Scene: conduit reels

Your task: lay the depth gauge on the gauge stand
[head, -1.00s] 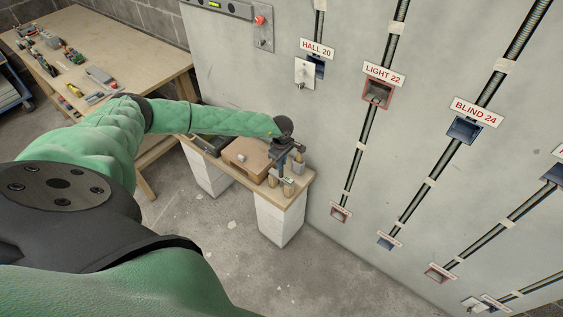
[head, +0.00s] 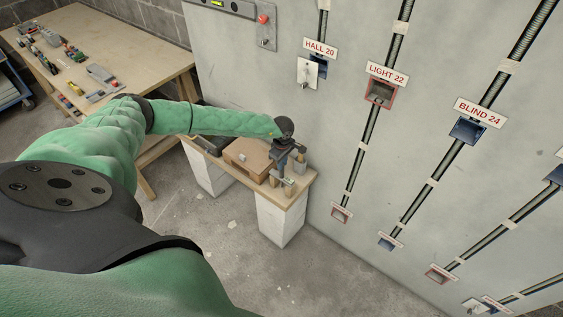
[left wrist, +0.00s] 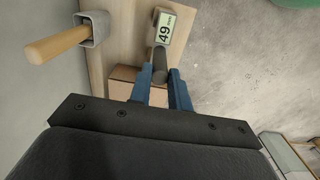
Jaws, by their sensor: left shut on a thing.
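My left gripper (head: 282,163) reaches over the right end of a narrow plank bench (head: 299,187). The left wrist view shows its blue fingers (left wrist: 161,76) shut on the dark shaft of the depth gauge. The gauge's pale head (left wrist: 163,27) has a green display reading 49 and shows beyond the fingertips. In that view the gauge lies over the bench and a brown box. I cannot clearly pick out the gauge stand; the gripper and arm cover part of the bench. My right gripper is not in view.
A brown box (head: 246,155) stands on the bench, left of my gripper. A grey holder (left wrist: 96,29) with a wooden-handled tool is close by. The wall (head: 345,60) with labelled boxes and conduits rises behind. A worktable (head: 140,62) with parts stands at the back left.

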